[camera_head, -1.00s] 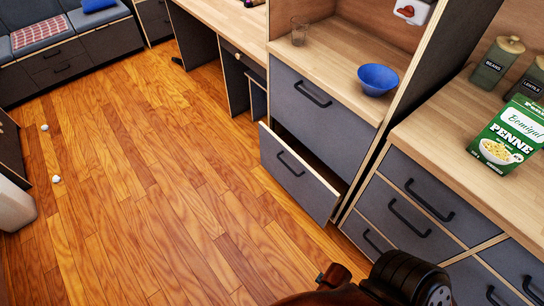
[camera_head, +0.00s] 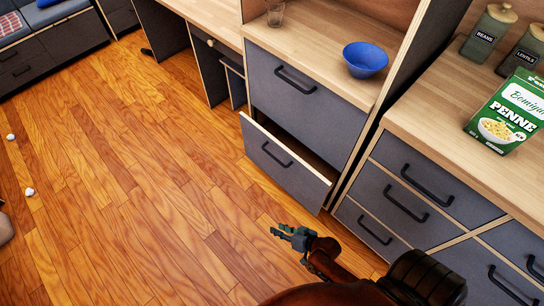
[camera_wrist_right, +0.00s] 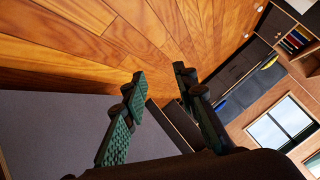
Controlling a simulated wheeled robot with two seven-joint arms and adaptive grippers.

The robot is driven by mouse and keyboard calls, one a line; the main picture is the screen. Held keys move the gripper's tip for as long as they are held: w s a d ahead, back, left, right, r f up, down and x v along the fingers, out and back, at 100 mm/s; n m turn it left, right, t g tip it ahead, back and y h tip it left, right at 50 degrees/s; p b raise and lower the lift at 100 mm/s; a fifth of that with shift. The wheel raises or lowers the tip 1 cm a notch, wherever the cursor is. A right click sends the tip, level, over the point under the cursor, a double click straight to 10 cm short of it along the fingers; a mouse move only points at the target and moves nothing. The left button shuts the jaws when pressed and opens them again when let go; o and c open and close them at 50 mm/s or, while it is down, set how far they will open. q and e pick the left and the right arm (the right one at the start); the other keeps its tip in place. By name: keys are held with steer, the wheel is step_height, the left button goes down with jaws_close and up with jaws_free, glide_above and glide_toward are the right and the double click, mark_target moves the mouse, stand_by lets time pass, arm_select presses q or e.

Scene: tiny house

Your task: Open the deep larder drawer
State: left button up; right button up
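A grey lower drawer (camera_head: 280,170) with a black bar handle (camera_head: 276,156) stands partly open under the counter, showing a dark gap along its top edge. Above it is a taller, shut grey front (camera_head: 305,100) with its own black handle (camera_head: 295,80). My right gripper (camera_head: 281,233) is in front of the open drawer, low in the head view, apart from it and empty. In the right wrist view its two fingers (camera_wrist_right: 159,78) are spread apart, with a grey panel (camera_wrist_right: 45,130) at left. My left gripper is not in view.
A blue bowl (camera_head: 365,60) and a glass (camera_head: 275,14) stand on the counter above. A shut bank of drawers (camera_head: 410,190) is at right, with a penne box (camera_head: 506,112) on top. The wooden floor (camera_head: 130,190) at left is mostly clear, with small white items (camera_head: 29,192).

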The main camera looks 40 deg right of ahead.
steer(key=w+d+r+m+t+h+b, duration=0.1)
steer(key=w+d+r+m+t, duration=0.1)
steer(key=w, duration=0.3)
steer(key=w+d+r+m+t+h, duration=0.1)
steer(key=w+d+r+m+t, duration=0.15)
steer(key=w, duration=0.25)
steer(key=m+t+h+b, duration=0.2)
steer(key=m+t+h, duration=0.3)
steer(key=m+h, duration=0.1)
glide_toward(273, 156)
steer(key=w, duration=0.3)
steer(key=x, duration=0.2)
steer(key=b+x, duration=0.1)
steer(key=x, duration=0.3)
steer(key=shift+d+f, duration=0.1)
steer(key=shift+d, duration=0.25)
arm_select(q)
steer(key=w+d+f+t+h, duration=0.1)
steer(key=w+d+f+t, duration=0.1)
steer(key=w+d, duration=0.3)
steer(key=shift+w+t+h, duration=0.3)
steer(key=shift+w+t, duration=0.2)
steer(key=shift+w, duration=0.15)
arm_select(e)
steer(key=shift+w+d+r, duration=0.15)
steer(key=shift+w+r, duration=0.1)
steer(key=shift+w, duration=0.25)
